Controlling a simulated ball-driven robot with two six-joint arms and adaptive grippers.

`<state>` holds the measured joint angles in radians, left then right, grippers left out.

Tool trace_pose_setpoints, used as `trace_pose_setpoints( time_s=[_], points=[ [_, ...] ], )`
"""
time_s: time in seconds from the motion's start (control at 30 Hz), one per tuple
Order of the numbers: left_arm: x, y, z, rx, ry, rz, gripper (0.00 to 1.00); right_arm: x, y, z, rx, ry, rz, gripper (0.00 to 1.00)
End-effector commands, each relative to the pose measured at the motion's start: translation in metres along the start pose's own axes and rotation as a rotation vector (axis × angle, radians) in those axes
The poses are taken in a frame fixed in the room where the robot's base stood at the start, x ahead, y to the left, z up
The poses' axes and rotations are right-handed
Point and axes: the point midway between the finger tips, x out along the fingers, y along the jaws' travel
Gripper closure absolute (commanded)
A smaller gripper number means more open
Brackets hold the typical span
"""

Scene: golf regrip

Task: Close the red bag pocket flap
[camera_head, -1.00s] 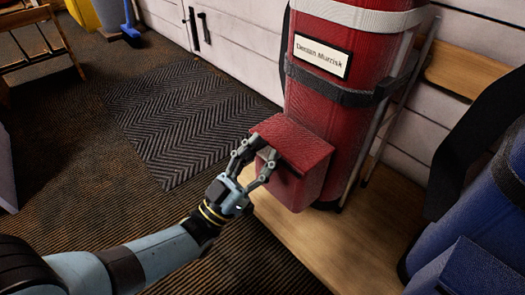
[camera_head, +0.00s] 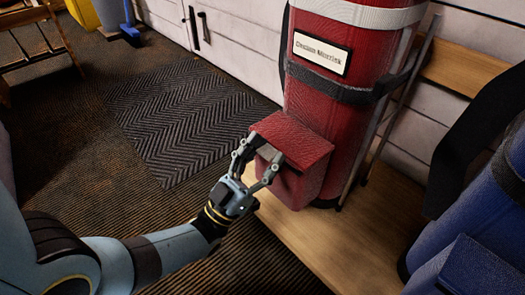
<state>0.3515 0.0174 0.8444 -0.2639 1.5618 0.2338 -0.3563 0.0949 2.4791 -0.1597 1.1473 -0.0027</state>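The red golf bag (camera_head: 305,110) stands upright at the right of centre, with a white name label (camera_head: 321,53) on it. Its pocket (camera_head: 298,188) bulges from the lower front. The pocket flap (camera_head: 291,139) lies over the pocket's top, its front edge by my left gripper. My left gripper (camera_head: 263,167) is at the pocket's front left corner, fingers spread apart, one near the flap's left edge and one in front of the pocket face. I cannot tell whether the fingers touch the flap. My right gripper is not in view.
A blue bag (camera_head: 470,225) stands at the right on the same wooden platform (camera_head: 300,240). A dark mat (camera_head: 180,125) lies on the floor at left. A wooden rack (camera_head: 35,50) and a blue broom (camera_head: 129,28) are at the far left.

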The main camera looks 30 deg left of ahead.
Motion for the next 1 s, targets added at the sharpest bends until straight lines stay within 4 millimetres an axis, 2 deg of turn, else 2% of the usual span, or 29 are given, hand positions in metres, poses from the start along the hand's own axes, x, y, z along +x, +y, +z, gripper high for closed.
trace_pose_setpoints(
  time_s=[0.03, 0.67, 0.77, 1.0],
  points=[
    [-0.004, 0.0, 0.006, -0.005, -0.025, -0.005, 0.38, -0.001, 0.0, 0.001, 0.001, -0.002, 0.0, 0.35],
    [-0.008, -0.002, 0.006, -0.004, -0.03, -0.007, 0.38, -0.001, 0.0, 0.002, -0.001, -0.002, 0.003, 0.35],
    [-0.015, -0.003, 0.006, -0.004, -0.031, -0.006, 0.38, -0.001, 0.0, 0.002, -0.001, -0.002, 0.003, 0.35],
    [-0.05, -0.002, 0.003, -0.001, -0.016, -0.002, 0.38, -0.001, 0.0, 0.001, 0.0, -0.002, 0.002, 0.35]
  ],
)
